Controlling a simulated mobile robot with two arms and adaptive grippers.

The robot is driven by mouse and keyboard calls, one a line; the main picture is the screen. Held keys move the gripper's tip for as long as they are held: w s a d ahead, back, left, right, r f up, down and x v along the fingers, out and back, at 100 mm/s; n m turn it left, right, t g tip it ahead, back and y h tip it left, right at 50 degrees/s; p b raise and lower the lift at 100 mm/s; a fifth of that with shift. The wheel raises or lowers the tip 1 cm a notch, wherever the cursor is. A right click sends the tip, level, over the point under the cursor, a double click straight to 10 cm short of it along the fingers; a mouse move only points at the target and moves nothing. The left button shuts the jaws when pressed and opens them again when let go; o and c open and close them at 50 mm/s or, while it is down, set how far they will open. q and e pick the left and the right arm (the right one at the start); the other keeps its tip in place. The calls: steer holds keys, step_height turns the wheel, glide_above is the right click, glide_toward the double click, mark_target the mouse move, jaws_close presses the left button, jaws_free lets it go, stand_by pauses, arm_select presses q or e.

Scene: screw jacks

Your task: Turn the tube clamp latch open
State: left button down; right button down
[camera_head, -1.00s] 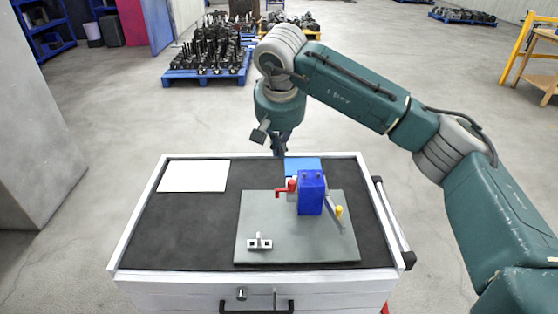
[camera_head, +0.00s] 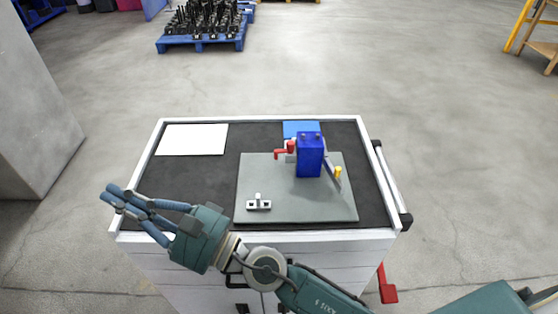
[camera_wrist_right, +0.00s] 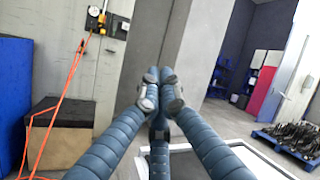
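A blue block (camera_head: 309,155) stands upright on a grey plate (camera_head: 290,213). A red bent handle (camera_head: 284,151) sticks out at its left, and a grey lever with a yellow knob (camera_head: 338,172) slants at its right. A small pale bracket (camera_head: 259,203) sits near the plate's front left. I cannot tell which part is the tube clamp latch. My right gripper (camera_head: 118,198) is over the bench's front left corner, apart from these parts. Its fingertips are close together and empty, also in the right wrist view (camera_wrist_right: 160,95). My left gripper is not in view.
The parts are on a white bench (camera_head: 135,236) with a dark top. A white sheet (camera_head: 192,139) lies at the back left, and a blue piece (camera_head: 300,128) lies behind the block. A grey pillar (camera_head: 35,110) stands at the left.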

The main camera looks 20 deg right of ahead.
steer(key=w+d+f+m+t+h, duration=0.25)
steer(key=d+m+t+h, duration=0.45)
steer(key=d+m+h, duration=0.4)
steer(key=m+g+h, duration=0.2)
steer(key=m+h, duration=0.9)
glide_toward(278, 152)
steer(key=p+x, duration=0.3)
steer(key=x, duration=0.3)
steer(key=shift+w+d+p, duration=0.15)
steer(key=shift+w+p, duration=0.15)
steer(key=shift+w, duration=0.2)
steer(key=shift+w+r+p, duration=0.15)
steer(key=shift+w+p, duration=0.35)
steer(key=shift+p, duration=0.05)
